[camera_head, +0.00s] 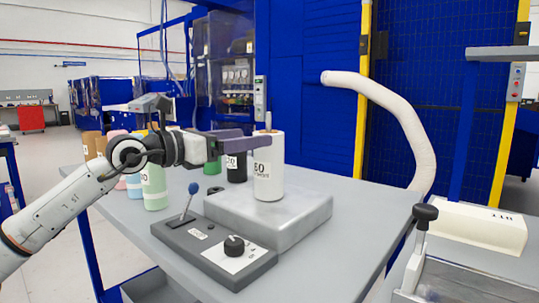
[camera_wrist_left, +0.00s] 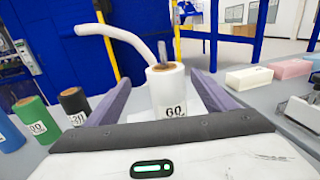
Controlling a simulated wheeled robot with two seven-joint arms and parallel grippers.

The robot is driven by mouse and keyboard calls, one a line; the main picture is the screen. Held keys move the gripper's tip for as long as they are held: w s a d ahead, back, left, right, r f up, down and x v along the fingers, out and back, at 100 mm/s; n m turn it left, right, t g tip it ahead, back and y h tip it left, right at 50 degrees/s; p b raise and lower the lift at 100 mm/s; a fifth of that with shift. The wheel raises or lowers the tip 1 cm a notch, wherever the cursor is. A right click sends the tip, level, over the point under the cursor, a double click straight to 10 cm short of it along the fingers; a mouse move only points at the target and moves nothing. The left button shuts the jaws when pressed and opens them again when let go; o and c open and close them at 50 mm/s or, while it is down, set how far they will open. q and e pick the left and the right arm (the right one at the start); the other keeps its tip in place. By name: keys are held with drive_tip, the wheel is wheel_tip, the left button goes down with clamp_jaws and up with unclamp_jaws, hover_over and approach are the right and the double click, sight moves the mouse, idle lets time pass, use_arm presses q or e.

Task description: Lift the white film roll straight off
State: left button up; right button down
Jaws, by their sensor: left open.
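The white film roll (camera_head: 268,175) stands upright on a pale grey raised block (camera_head: 310,213), with a black number label on its front. In the left wrist view the roll (camera_wrist_left: 167,92) shows its brown core on top and stands between my two purple fingers. My left gripper (camera_head: 258,135) reaches in from the left at the height of the roll's upper part. In the left wrist view its fingers (camera_wrist_left: 162,78) are open, one on each side of the roll, with visible gaps. My right gripper is not in view.
A grey control box (camera_head: 215,242) with a blue-knobbed lever and a black dial sits in front of the block. Green (camera_head: 154,188), black (camera_head: 236,168) and other coloured rolls stand to the left. A white curved hose (camera_head: 395,108) and a white box (camera_head: 470,226) are at the right.

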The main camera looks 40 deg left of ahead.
use_arm(q)
drive_tip(key=x, duration=0.2)
drive_tip(key=p+x, duration=0.1)
drive_tip(key=d+p+x, duration=0.1)
drive_tip(key=x, duration=0.1)
drive_tip(key=shift+w+f, duration=0.15)
drive_tip(key=shift+f, duration=0.15)
drive_tip(key=shift+w+d+f+p, duration=0.2)
drive_tip(key=shift+w+p, duration=0.1)
drive_tip(key=shift+w, duration=0.15)
drive_tip(key=c, duration=1.6)
drive_tip(key=shift+a+r, duration=0.1)
drive_tip(key=shift+c, duration=1.3)
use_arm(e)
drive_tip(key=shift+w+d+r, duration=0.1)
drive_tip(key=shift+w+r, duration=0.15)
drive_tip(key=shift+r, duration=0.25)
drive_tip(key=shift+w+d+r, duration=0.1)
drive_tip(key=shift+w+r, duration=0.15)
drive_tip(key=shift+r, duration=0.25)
use_arm(q)
drive_tip(key=shift+r, duration=0.1)
